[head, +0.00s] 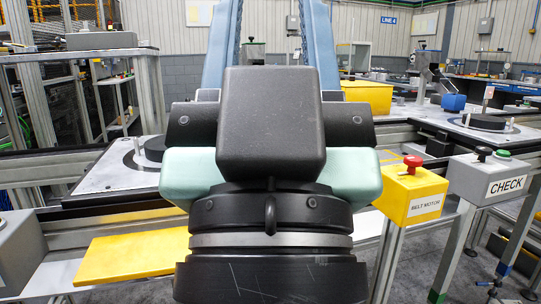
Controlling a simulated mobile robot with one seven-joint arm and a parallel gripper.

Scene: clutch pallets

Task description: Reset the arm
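My arm fills the middle of the head view. A dark block, mint-green side parts and a black ringed joint show close to the camera. My gripper is not visible in this view. I cannot tell whether it is open or shut, or whether it holds anything.
A metal pallet plate (112,176) lies left of my arm on a conveyor. Another pallet (480,124) lies far right. A yellow belt motor box (412,190) and a grey CHECK box (488,181) stand at right. A yellow panel (130,252) lies front left.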

